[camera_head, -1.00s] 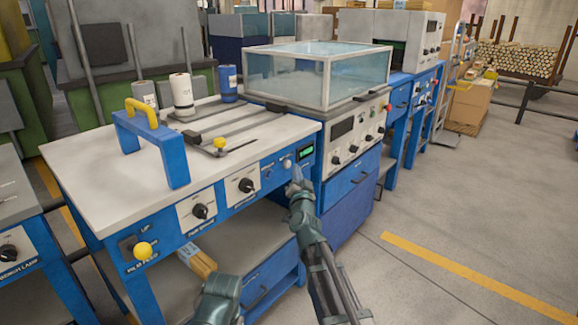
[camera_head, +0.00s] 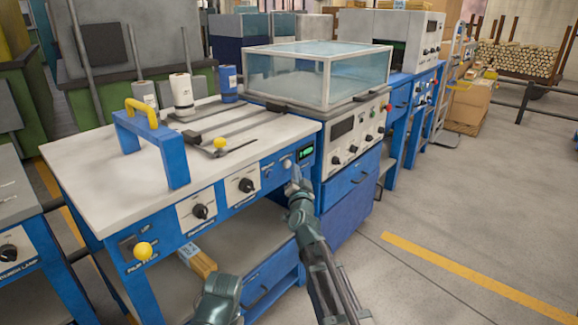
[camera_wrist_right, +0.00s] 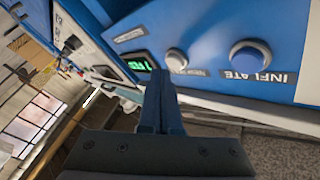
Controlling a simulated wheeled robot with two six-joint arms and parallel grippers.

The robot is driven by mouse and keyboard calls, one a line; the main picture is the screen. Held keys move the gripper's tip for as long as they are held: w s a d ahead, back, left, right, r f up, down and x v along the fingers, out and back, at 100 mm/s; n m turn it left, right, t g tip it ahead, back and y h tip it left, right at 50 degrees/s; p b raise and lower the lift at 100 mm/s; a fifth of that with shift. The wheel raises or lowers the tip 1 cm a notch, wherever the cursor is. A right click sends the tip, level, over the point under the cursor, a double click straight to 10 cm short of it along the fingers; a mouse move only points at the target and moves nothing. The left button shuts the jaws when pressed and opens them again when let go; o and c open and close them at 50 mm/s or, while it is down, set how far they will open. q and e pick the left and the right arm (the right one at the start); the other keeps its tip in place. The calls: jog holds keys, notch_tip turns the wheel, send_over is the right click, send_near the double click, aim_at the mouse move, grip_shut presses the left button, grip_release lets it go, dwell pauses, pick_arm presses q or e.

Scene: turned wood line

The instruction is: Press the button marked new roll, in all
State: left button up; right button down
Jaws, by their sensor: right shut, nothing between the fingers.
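My right gripper (camera_head: 297,173) is shut and empty, its fingers pointing at the blue front panel (camera_head: 224,204) of the workbench. In the right wrist view its closed fingertips (camera_wrist_right: 159,76) are just below and left of a round white button (camera_wrist_right: 177,60); I cannot tell whether they touch anything. The label beside this button is too small to read surely. The white button also shows in the head view (camera_head: 287,163). My left gripper is not in view.
Black knobs (camera_head: 200,211) and a yellow ball-ended lever (camera_head: 142,251) are along the panel to the left. A cabinet with a clear cover (camera_head: 318,78) adjoins the bench at the right. The floor (camera_head: 450,210) at the right is open.

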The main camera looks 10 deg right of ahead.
jog(key=shift+w+a, duration=0.15)
jog(key=shift+w, duration=0.05)
jog(key=shift+w+a, duration=0.25)
jog(key=shift+w, duration=0.05)
dwell(0.8)
jog(key=shift+s+d, duration=0.5)
jog(key=shift+s, duration=0.15)
jog(key=s+d, duration=0.1)
jog(key=s, duration=0.1)
jog(key=s+d, duration=0.2)
dwell(0.6)
jog(key=shift+f, duration=0.1)
dwell(0.4)
